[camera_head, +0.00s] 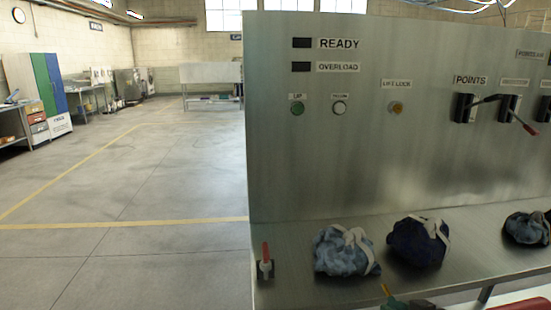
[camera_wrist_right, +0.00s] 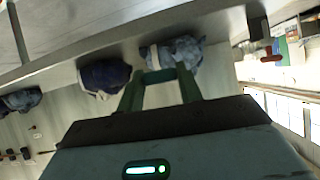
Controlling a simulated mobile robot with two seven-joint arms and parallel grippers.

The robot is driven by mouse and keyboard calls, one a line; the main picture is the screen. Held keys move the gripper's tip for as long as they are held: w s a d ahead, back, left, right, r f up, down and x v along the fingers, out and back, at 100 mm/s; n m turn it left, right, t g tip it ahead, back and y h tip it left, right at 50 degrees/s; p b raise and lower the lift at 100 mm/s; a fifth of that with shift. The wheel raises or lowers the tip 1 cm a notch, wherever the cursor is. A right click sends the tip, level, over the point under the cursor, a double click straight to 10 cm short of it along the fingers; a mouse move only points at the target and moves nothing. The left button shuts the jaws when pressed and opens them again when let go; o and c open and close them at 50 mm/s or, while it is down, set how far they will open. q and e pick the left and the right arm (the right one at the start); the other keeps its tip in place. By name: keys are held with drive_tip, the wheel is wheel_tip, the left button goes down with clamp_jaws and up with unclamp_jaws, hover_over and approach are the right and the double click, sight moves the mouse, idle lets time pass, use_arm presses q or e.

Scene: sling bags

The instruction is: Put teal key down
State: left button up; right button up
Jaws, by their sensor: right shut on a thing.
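My right gripper (camera_head: 402,303) shows only in part at the bottom edge of the head view, below the metal shelf's front. Its two green fingers (camera_wrist_right: 158,78) stand a little apart in the right wrist view. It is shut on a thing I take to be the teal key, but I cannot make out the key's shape. A small yellow-tipped piece (camera_head: 386,289) shows beside the gripper in the head view; I cannot tell what it is part of. My left gripper is not in view.
On the metal shelf (camera_head: 300,290) lie a light blue bag (camera_head: 340,253), a dark blue bag (camera_head: 417,244) and a blue-black bag (camera_head: 526,229). A red-handled part (camera_head: 265,262) stands at the shelf's left end. A metal control panel (camera_head: 340,150) rises behind; open floor lies left.

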drive_tip(key=a+r, duration=0.3)
drive_tip(key=a, duration=0.2)
drive_tip(key=shift+s+a+r+m+h, duration=0.2)
drive_tip(key=shift+s+a+m+h, duration=0.1)
drive_tip(key=shift+s+m+h, duration=0.1)
